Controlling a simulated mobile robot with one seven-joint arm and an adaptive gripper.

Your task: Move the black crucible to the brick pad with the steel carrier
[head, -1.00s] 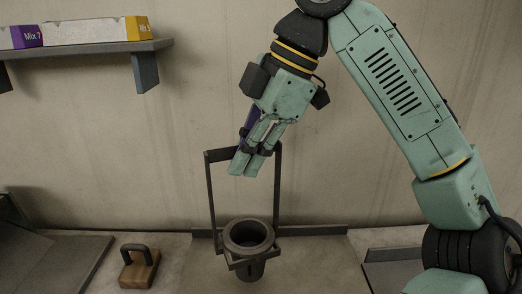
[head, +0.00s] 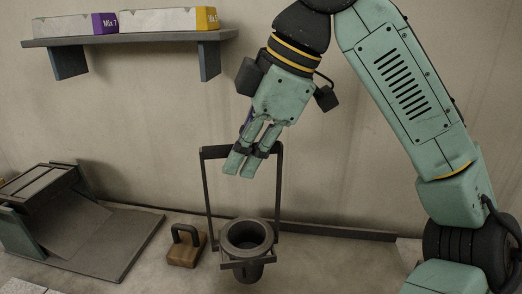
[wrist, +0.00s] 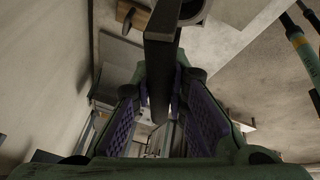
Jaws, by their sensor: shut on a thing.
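My gripper (head: 240,168) is shut on the top bar of the steel carrier (head: 207,195), a dark upright frame with a ring at its foot. The black crucible (head: 247,252) sits upright in that ring, its open mouth facing up. It hangs with the carrier below my gripper. In the wrist view the carrier's bar (wrist: 162,35) runs between the purple-padded fingers, and part of the crucible's rim (wrist: 197,12) shows at the top edge. Pale blocks (head: 22,287), possibly the brick pad, are cut off at the lower left of the head view.
A wooden block with a dark handle (head: 184,253) stands on the bench just left of the crucible in the picture. A dark sloped tray stand (head: 100,240) is farther left. A wall shelf (head: 130,38) holds boxes. A low dark ledge (head: 340,230) runs along the wall.

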